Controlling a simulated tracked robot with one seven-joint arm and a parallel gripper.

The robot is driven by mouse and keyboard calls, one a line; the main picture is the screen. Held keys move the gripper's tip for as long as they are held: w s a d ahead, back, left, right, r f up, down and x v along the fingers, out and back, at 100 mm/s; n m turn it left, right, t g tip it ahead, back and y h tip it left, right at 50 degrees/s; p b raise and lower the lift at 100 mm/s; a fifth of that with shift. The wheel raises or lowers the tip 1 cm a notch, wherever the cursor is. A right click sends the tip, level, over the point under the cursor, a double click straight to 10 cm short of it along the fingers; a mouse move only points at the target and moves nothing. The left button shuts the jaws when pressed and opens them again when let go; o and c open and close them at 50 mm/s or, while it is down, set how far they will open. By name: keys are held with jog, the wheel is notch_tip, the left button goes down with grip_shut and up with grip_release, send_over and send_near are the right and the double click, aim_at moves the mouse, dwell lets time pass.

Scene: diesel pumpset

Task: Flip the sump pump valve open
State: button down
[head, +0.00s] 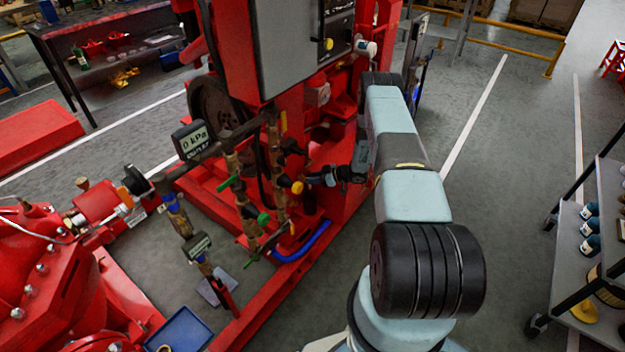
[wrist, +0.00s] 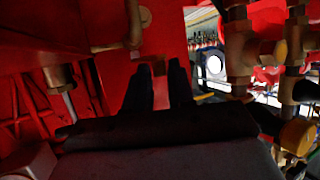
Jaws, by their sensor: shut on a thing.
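My gripper (head: 314,179) reaches left from my arm into the brass pipework on the red pumpset. In the wrist view its two dark fingers (wrist: 158,70) are shut on a narrow red piece (wrist: 160,92), which looks like a valve handle. Its far end and its valve body are hidden or too dark to tell. In the head view a yellow round knob (head: 297,187) is just left of the fingertips. Green valve handles (head: 263,218) are on the pipes further left. No label shows which valve is the sump pump valve.
In the wrist view, brass pipe fittings (wrist: 240,50) and a yellow cap (wrist: 298,136) stand close on the right. A grey control cabinet (head: 290,50) is above the pipes. A blue hose (head: 302,243) lies below. Open floor is to the right, before a shelf cart (head: 575,245).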

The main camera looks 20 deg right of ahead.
jog(key=c, duration=1.1)
grip_release()
jog(key=shift+a, duration=0.1)
jog(key=v, duration=1.3)
jog(key=shift+d, duration=0.4)
